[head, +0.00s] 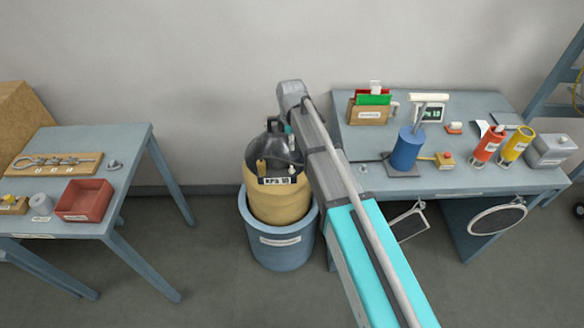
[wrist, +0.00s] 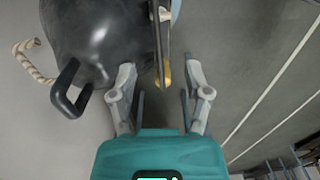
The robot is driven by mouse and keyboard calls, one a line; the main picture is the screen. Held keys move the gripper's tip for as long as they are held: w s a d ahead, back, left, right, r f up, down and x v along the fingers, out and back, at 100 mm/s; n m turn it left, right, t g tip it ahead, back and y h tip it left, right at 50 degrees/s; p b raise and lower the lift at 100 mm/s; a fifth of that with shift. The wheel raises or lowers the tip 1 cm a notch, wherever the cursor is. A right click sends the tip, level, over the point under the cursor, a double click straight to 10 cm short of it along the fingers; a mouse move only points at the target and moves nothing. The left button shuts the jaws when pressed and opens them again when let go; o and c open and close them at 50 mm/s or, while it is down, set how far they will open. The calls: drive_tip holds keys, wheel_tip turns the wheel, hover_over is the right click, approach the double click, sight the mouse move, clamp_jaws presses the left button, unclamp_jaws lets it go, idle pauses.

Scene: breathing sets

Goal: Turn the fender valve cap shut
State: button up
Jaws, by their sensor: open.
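A large tan, rounded body with a dark top (head: 278,205) stands in a blue-grey tub (head: 278,245); I take it to be the fender. A small brass-coloured piece (head: 262,165) stands on its dark top and may be the valve cap. In the wrist view, the dark rounded surface (wrist: 98,35) fills the upper left, and a gold-coloured piece (wrist: 164,73) shows between my fingertips in the picture. My gripper (wrist: 160,78) is open, with nothing clearly held; its depth from the gold piece is unclear. In the head view my arm partly hides the gripper.
A black handle (wrist: 68,92) and a rope (wrist: 32,62) lie left of my fingers. A label plate (head: 277,180) stands on the body. A left table (head: 125,145) and a right bench (head: 470,178) flank the tub. Bare floor lies in front.

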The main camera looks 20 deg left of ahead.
drive_tip(key=shift+f, duration=0.2)
wheel_tip(320, 180, down, 13)
drive_tip(key=b, duration=1.3)
drive_tip(key=shift+f+b, duration=0.2)
drive_tip(key=shift+b, duration=0.2)
drive_tip(key=shift+c, duration=0.3)
drive_tip(key=c, duration=0.8)
